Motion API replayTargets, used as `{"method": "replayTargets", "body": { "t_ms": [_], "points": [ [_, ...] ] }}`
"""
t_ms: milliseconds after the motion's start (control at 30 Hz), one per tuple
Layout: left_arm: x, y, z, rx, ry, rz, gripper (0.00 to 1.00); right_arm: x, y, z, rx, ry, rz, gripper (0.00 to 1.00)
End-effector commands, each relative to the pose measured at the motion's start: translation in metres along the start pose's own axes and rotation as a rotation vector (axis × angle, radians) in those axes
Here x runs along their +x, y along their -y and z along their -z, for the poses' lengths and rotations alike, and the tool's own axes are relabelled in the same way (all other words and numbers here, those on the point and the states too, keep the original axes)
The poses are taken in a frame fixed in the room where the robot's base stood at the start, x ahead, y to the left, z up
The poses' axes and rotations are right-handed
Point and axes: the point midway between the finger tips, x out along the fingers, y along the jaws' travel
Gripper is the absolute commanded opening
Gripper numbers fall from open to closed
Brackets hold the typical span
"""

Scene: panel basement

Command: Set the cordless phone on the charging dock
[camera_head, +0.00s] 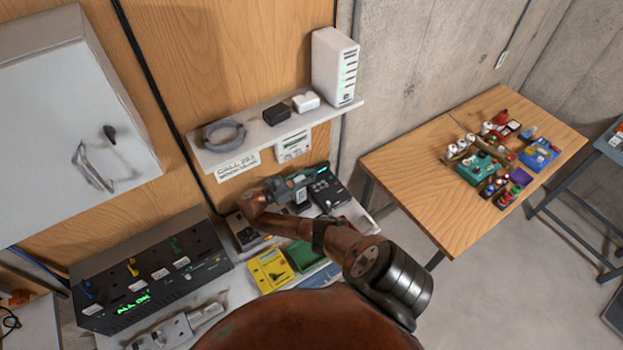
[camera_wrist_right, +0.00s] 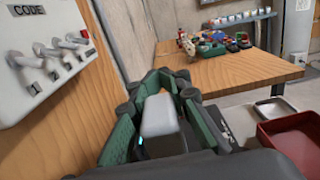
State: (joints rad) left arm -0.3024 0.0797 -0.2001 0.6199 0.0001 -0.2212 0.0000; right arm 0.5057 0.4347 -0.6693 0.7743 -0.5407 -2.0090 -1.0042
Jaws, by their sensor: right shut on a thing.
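My right gripper (camera_head: 289,190) reaches over the wall bench from the right. In the right wrist view its green-padded fingers (camera_wrist_right: 155,112) are closed around a pale grey, blocky thing (camera_wrist_right: 160,116), which I take to be the cordless phone. In the head view a small dark and grey piece (camera_head: 301,196) shows at the fingers, partly hidden by them. A black desk unit with a small green display (camera_head: 326,189) lies just right of the gripper; it may be the charging dock, but I cannot tell. Whether the held thing touches it is unclear. My left gripper is not in view.
A shelf (camera_head: 240,150) with a cable coil, small boxes and a white router (camera_head: 335,67) hangs above. A dark panel (camera_head: 150,275) lies left on the bench, a yellow box (camera_head: 270,270) in front. A cluttered wooden table (camera_head: 410,185) stands right.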

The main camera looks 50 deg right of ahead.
Motion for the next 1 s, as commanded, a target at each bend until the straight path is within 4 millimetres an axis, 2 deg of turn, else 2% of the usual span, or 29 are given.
{"method": "replayTargets", "body": {
  "t_ms": [33, 100, 267, 633, 667, 1000],
  "points": [
    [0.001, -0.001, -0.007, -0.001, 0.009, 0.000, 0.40, 0.003, -0.001, 0.002, 0.001, 0.008, 0.003, 0.00],
    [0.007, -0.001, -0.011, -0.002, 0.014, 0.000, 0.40, 0.002, 0.000, 0.019, -0.002, 0.006, 0.003, 0.00],
    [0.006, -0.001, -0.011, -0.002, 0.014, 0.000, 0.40, 0.002, -0.001, 0.029, 0.000, 0.003, 0.003, 0.00],
    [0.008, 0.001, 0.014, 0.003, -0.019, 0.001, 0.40, 0.002, 0.000, 0.033, 0.000, 0.003, 0.002, 0.00],
    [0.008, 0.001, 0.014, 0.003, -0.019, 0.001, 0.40, 0.002, 0.000, 0.034, -0.001, 0.002, 0.003, 0.13],
    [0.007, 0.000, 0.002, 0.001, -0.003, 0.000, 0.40, 0.002, 0.000, 0.033, 0.000, 0.002, 0.002, 0.34]
  ]
}}
